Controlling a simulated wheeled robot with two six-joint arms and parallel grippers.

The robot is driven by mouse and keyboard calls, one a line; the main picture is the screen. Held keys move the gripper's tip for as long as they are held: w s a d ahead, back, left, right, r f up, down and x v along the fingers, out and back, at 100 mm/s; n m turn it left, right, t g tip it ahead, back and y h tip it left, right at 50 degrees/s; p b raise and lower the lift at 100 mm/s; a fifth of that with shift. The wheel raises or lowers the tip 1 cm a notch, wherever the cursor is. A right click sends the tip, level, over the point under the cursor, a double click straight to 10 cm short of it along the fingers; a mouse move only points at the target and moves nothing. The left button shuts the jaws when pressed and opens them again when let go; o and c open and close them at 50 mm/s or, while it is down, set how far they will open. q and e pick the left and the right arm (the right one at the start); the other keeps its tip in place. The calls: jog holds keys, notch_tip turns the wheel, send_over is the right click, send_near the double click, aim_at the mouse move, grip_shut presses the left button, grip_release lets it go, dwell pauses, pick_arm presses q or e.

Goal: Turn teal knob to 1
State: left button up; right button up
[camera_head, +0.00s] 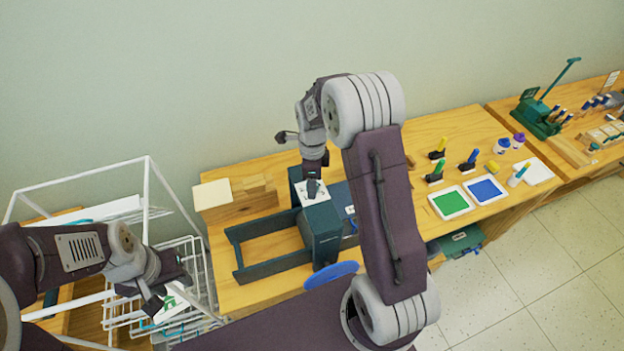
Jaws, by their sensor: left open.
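A dark teal machine (322,232) stands on the wooden table, with a white plate (326,190) on its top. My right gripper (313,187) points down at this white plate, with its tips at or just above it. The teal knob cannot be made out clearly; the gripper covers that spot, so its setting and any contact are hidden. Whether the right jaws are open or shut is too small to tell. My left gripper (168,292) is open at the lower left, over the white wire rack and away from the machine.
A teal open frame (238,258) and a blue disc (331,275) adjoin the machine. A white wire rack (196,262) stands left of the table. Wooden blocks (236,197) lie behind. Green (450,202) and blue (485,190) pads and several stamps are on the right.

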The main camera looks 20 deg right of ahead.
jog(key=shift+s+r, duration=0.1)
jog(key=shift+s, duration=0.15)
jog(key=shift+c, duration=0.9)
pick_arm(q)
jog(key=shift+s, duration=0.15)
pick_arm(e)
jog(key=shift+w, duration=0.15)
grip_shut()
